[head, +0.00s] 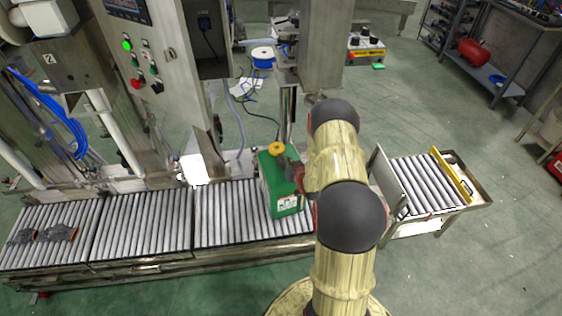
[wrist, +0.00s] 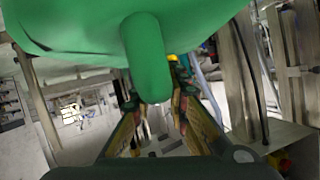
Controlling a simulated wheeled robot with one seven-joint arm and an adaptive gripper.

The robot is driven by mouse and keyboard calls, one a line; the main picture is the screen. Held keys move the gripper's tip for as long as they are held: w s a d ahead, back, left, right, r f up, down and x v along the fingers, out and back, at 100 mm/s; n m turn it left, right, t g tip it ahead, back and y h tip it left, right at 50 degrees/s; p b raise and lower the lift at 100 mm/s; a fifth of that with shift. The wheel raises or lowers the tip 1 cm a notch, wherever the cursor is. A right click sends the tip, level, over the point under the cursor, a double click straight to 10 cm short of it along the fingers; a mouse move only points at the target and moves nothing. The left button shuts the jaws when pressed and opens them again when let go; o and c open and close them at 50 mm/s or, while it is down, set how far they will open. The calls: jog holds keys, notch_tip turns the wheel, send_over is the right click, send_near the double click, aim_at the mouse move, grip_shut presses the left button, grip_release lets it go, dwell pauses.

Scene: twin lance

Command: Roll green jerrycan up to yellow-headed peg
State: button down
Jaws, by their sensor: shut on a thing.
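The green jerrycan (head: 271,187) stands upright on the roller conveyor, near the right end of its long run. It has a white label low on its front. A round yellow piece (head: 276,148) shows at its top rear; it looks like a cap, but I cannot tell it surely from a peg head. My gripper (head: 290,166) is at the top of the can, partly hidden by my arm. In the wrist view the can's green handle (wrist: 148,60) comes down between the fingers, which are shut on it. I cannot clearly make out a separate yellow-headed peg.
The roller conveyor (head: 145,222) runs left, with dark parts (head: 60,233) at its far left. Machine columns and a control panel (head: 140,60) stand behind it. A short roller table (head: 420,185) with an upright plate and a yellow bar (head: 452,175) is at right, past a gap.

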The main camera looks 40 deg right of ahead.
jog(key=s+d+m+h+b, duration=0.1)
jog(key=s+d, duration=0.4)
jog(key=d, duration=0.2)
jog(key=s+d+m+h+b, duration=0.1)
jog(key=s+d, duration=0.3)
jog(key=d, duration=0.4)
jog(key=shift+s+d+f+g, duration=0.2)
jog(key=shift+s+f+g, duration=0.05)
jog(key=shift+s+g, duration=0.15)
dwell(1.1)
dwell(0.4)
